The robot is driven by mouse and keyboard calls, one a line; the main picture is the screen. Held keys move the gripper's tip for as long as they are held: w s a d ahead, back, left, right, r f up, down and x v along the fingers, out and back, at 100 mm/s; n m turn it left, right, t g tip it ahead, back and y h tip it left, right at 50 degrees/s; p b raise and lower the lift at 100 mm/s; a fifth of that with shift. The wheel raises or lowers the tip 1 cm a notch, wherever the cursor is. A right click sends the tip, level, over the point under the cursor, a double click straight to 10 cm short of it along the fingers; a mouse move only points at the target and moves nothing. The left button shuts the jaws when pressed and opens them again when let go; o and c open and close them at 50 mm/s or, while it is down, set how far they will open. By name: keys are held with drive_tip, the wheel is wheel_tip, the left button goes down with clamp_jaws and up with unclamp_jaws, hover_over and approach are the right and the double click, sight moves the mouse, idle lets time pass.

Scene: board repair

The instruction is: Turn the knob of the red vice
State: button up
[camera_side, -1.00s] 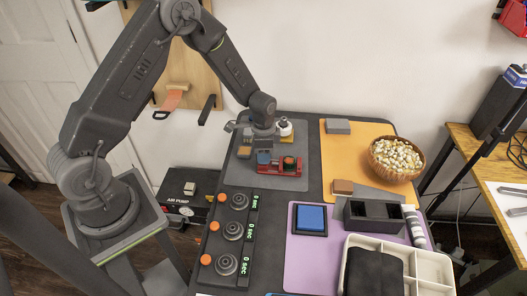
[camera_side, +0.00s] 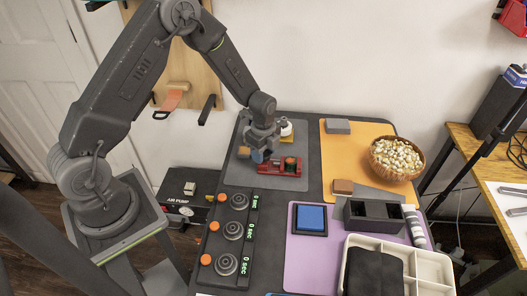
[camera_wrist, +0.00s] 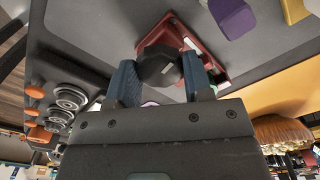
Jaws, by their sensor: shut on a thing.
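The red vice (camera_side: 284,168) sits on the grey mat on the table. It also shows in the wrist view (camera_wrist: 176,33), behind the knob. Its black knob (camera_wrist: 160,68) is between the blue fingers of my gripper (camera_wrist: 160,84). The fingers are closed on the knob's two sides. In the side view my gripper (camera_side: 261,154) reaches down at the left end of the vice and hides the knob. A green part (camera_side: 291,161) shows on top of the vice.
Several small blocks and a white-topped object (camera_side: 286,128) are near my gripper on the grey mat (camera_side: 238,176). A panel with dials and orange buttons (camera_side: 230,236) lies in front. A bowl (camera_side: 396,158) stands on the orange mat to the right.

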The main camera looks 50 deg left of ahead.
drive_tip(key=shift+m, duration=0.3)
drive_tip(key=o, duration=0.9)
wheel_tip(320, 180, up, 14)
drive_tip(key=shift+f, duration=0.1)
idle(0.3)
drive_tip(key=s+d+r+n+t, duration=0.2)
drive_tip(key=s+r+n, duration=0.3)
drive_tip(key=s, duration=0.2)
drive_tip(key=s+d+r+n+t, duration=0.1)
drive_tip(key=s+d+r+n, duration=0.1)
drive_tip(key=s+r+n, duration=0.4)
drive_tip(key=s+d+r+n+t, duration=0.2)
drive_tip(key=s+r+n, duration=0.3)
drive_tip(key=s, duration=0.4)
drive_tip(key=shift+s+d+r+n+t, duration=0.2)
drive_tip(key=shift+s+r+n+t, duration=0.15)
drive_tip(key=shift+r, duration=0.2)
